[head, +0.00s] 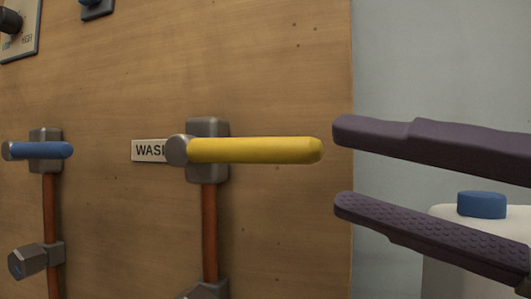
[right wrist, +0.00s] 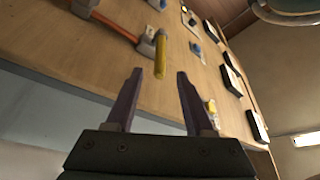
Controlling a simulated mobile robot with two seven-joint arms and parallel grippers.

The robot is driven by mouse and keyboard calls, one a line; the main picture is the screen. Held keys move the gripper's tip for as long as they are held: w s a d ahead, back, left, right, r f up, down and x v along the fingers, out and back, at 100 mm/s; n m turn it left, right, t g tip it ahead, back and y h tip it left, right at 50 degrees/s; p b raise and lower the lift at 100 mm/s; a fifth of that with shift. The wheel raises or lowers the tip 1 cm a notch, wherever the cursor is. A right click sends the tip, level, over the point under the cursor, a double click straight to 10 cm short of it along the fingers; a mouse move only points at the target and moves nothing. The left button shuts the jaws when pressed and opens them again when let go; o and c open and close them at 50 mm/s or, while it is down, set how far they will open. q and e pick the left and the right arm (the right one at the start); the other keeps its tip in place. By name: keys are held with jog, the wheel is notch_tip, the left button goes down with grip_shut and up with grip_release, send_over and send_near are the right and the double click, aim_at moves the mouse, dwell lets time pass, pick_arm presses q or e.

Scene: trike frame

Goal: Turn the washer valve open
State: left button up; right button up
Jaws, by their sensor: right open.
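The washer valve has a yellow lever handle (head: 255,150) that lies level, pointing right from its grey valve body (head: 208,128) on the wooden panel. A label (head: 148,150) beside it reads "WAS" with the rest hidden behind the hub. My right gripper (head: 338,168) is open, with its dark purple fingers just right of the handle's tip, one above and one below its line. They look apart from the handle. In the right wrist view the yellow handle (right wrist: 160,57) shows ahead, between the lines of the open fingers (right wrist: 158,75). My left gripper is not in view.
A second valve with a blue handle (head: 45,151) sits to the left on the wooden panel (head: 110,70). Copper-coloured pipes (head: 209,235) run down from both valves. A white container with a blue cap (head: 481,204) stands at right, behind my fingers.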

aim_at(301, 159)
jog(key=p+x, duration=0.2)
jog(key=x, duration=0.5)
jog(key=shift+a+r, duration=0.1)
jog(key=shift+r, duration=0.05)
jog(key=shift+w+a+p, duration=0.25)
jog(key=shift+a+p, duration=0.05)
jog(key=c, duration=0.7)
grip_shut()
dwell(0.3)
